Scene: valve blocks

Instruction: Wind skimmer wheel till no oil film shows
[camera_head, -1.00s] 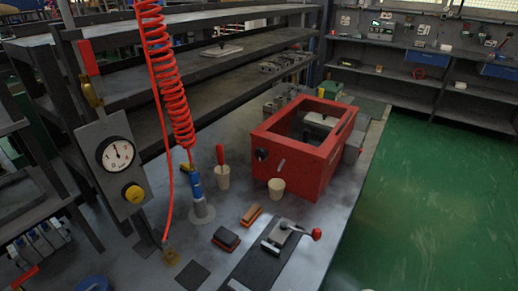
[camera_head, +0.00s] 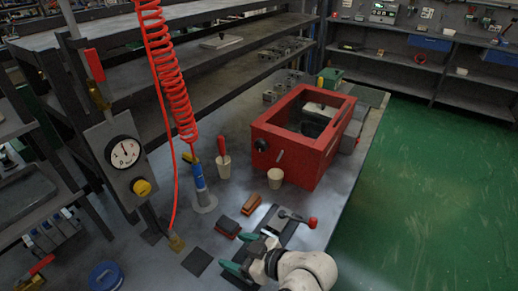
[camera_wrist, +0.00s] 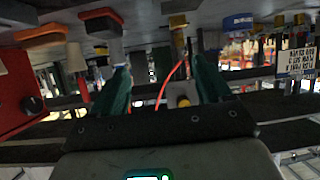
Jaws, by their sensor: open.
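A red open-topped box (camera_head: 318,160) stands on the bench. A dark round knob (camera_head: 261,145) and a small pale bar (camera_head: 280,156) are on its front face; I cannot tell whether either is the skimmer wheel. Its inside is mostly dark, and I cannot make out any oil film. My gripper (camera_head: 238,257) is low in the head view, in front of the box and apart from it. Its green fingers are open with nothing between them, as the wrist view (camera_wrist: 163,90) also shows. The wrist view is upside down, with the red box (camera_wrist: 20,85) at its left edge.
A pale cup (camera_head: 275,178), a cup with a red-handled tool (camera_head: 223,170), two small blocks (camera_head: 227,226) (camera_head: 252,203) and a red-knobbed lever device (camera_head: 290,217) are between gripper and box. A gauge post (camera_head: 118,165) and coiled red hose (camera_head: 170,80) stand left. Green floor lies right.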

